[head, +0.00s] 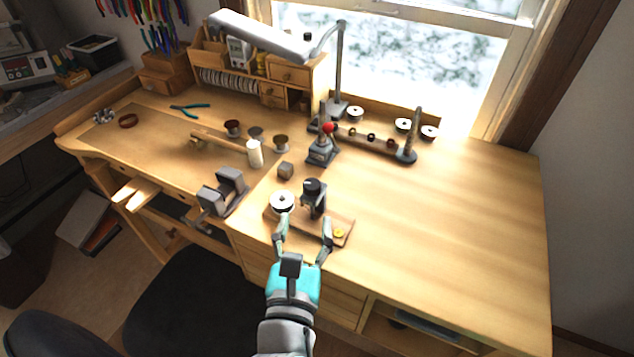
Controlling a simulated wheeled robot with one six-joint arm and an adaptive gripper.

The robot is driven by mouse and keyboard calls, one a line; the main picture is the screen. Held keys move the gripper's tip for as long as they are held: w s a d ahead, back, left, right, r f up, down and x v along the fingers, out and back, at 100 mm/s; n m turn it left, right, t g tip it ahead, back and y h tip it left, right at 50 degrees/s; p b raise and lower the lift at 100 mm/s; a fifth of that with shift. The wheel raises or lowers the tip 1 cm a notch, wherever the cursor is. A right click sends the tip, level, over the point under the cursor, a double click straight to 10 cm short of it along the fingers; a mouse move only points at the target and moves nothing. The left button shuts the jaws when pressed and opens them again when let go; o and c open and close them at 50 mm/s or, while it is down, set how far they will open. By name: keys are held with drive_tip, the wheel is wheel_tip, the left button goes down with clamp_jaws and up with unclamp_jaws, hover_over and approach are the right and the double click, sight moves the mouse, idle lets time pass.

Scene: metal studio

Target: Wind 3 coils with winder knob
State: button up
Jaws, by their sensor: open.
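The coil winder stands near the front edge of the workbench on a wooden base (341,236). It has a dark upright body with a black knob on top (314,187). A white-faced spool (282,201) is at its left, and a small yellow piece (339,233) is at the base's right front. My gripper (304,222) is open, with its two fingers spread at the front of the winder. The left fingertip is close below the spool, and the right one is over the base. I cannot tell whether either touches. I cannot make out any wound coils.
A red-topped press (324,148), a spool rack (372,140) and a lamp (262,36) are farther back. The bench's right side is clear.

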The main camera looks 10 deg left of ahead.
sight(311, 193)
drive_tip(key=w, duration=0.9)
drive_tip(key=shift+w+d, duration=0.1)
drive_tip(key=shift+w, duration=0.2)
drive_tip(key=shift+c, duration=0.2)
clamp_jaws()
